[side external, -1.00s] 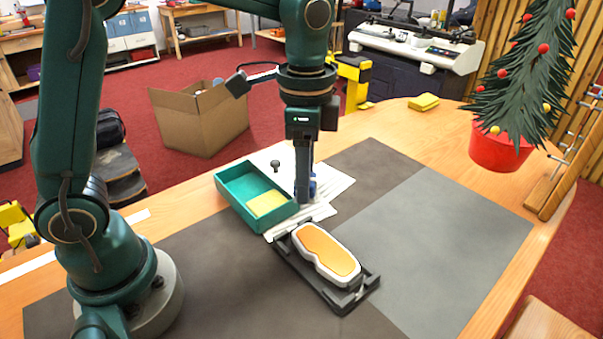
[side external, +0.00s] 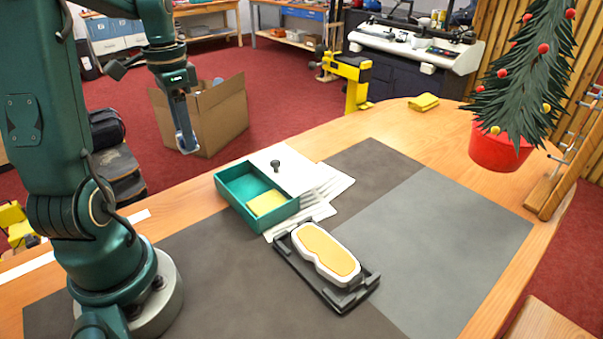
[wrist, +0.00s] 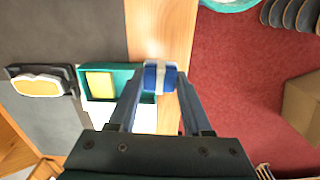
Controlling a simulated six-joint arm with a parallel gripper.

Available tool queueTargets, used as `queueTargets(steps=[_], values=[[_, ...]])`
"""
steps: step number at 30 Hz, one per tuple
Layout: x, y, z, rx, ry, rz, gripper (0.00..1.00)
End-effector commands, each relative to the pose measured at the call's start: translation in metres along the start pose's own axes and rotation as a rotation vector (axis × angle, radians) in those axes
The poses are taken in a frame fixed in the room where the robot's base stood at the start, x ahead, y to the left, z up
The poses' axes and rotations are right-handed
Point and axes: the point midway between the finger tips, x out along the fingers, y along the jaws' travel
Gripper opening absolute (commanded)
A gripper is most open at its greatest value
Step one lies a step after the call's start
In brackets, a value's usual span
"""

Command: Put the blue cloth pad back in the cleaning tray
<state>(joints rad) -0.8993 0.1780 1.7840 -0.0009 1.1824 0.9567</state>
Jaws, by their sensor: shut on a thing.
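My gripper (side external: 187,146) is shut on the blue cloth pad, held up in the air left of the tray in the side view. In the wrist view the pad (wrist: 152,78), blue with a pale band, sits between the fingertips of my gripper (wrist: 158,80). In the side view the pad is hard to make out at the fingertips. The teal cleaning tray (side external: 279,217) stands on the bench with a yellow pad (side external: 266,203) in one end. The rest of its floor is bare. The tray also shows in the wrist view (wrist: 122,85), left of the held pad.
White sheets (side external: 325,180) and a small dark knob (side external: 276,164) lie beside the tray. A dark holder (side external: 345,298) with an orange-topped white piece (side external: 327,254) is in front. A cardboard box (side external: 222,115) stands on the floor. The grey mat (side external: 430,235) is clear.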

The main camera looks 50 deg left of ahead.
Motion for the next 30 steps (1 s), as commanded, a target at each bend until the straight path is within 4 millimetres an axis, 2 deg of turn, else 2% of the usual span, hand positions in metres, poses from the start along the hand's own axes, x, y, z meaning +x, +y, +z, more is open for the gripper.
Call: queueTargets(steps=[2,5,8,18,21,26,30], values=[[-0.001,-0.006,0.007,-0.038,0.002,-0.002,0.0],[0.002,-0.007,0.007,-0.053,0.001,-0.002,0.0],[0.01,0.0,-0.004,-0.052,0.0,0.0,0.0],[0.054,0.041,-0.065,-0.049,-0.002,0.0,0.0],[0.063,0.049,-0.078,-0.052,-0.001,-0.001,0.0],[0.07,0.054,-0.087,-0.056,0.002,-0.003,0.0],[0.086,0.055,-0.087,-0.058,-0.003,0.0,0.0]])
